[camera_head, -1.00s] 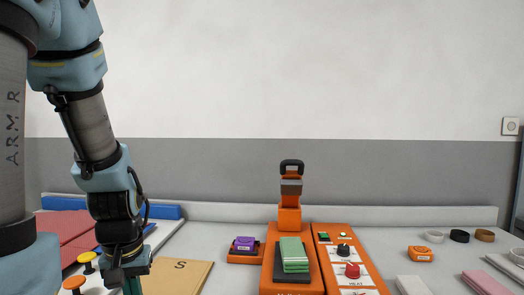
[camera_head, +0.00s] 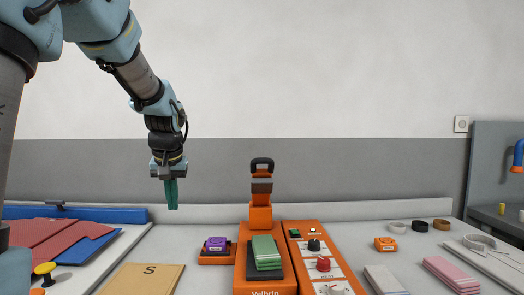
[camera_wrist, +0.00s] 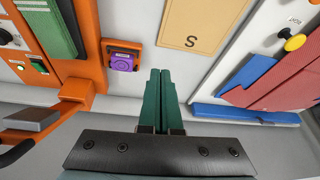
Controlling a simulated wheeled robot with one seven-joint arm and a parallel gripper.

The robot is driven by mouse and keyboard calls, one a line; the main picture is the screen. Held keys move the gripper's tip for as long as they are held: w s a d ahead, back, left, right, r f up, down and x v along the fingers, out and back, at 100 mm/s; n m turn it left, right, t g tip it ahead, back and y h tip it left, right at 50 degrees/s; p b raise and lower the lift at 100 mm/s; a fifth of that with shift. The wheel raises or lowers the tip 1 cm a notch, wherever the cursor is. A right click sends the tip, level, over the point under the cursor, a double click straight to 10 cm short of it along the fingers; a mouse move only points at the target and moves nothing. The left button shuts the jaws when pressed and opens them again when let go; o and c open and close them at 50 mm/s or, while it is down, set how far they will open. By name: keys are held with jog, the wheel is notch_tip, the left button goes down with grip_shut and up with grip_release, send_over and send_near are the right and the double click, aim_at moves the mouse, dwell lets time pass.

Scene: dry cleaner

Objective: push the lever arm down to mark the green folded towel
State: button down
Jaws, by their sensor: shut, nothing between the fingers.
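The orange press (camera_head: 260,217) stands upright at the back of its base, with its dark lever arm handle (camera_head: 262,163) raised. The green folded towel (camera_head: 266,250) lies on a dark pad (camera_head: 265,273) on the press base, under and in front of the raised arm. In the wrist view the towel (camera_wrist: 58,25) is at the upper left and the dark handle (camera_wrist: 18,150) at the lower left edge. My gripper (camera_head: 172,207) points down in the air, left of the press and apart from it. Its green fingers (camera_wrist: 162,75) are together and empty.
An orange control panel (camera_head: 325,258) with knobs adjoins the press on the right. A purple stamp pad (camera_head: 216,244) sits left of it. A tan folder marked S (camera_head: 148,280) lies front left. Pink (camera_head: 452,273) and grey towels and rings lie right. The air between gripper and handle is clear.

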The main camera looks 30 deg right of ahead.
jog(key=s+d+r+m+t+h, duration=0.1)
jog(key=s+d+r+t+h, duration=0.1)
jog(key=d+r, duration=2.1)
jog(key=shift+d+t+b, duration=0.35)
jog(key=shift+d+t, duration=0.05)
jog(key=shift+d, duration=0.65)
jog(key=p+x, duration=0.1)
jog(key=x, duration=0.2)
jog(key=s+x, duration=0.1)
jog(key=x, duration=0.3)
jog(key=f+p+x, duration=0.1)
jog(key=x, duration=0.2)
jog(key=shift+s+a+f+p, duration=0.1)
jog(key=shift+a+f+p, duration=0.1)
jog(key=shift+p, duration=0.1)
jog(key=shift+s+a+f, duration=0.1)
jog(key=shift+s+f, duration=0.2)
jog(key=shift+f, duration=0.3)
jog(key=shift+s+a+f, duration=0.1)
jog(key=shift+s+f, duration=0.05)
jog(key=shift+f, duration=0.05)
jog(key=shift+f, duration=0.1)
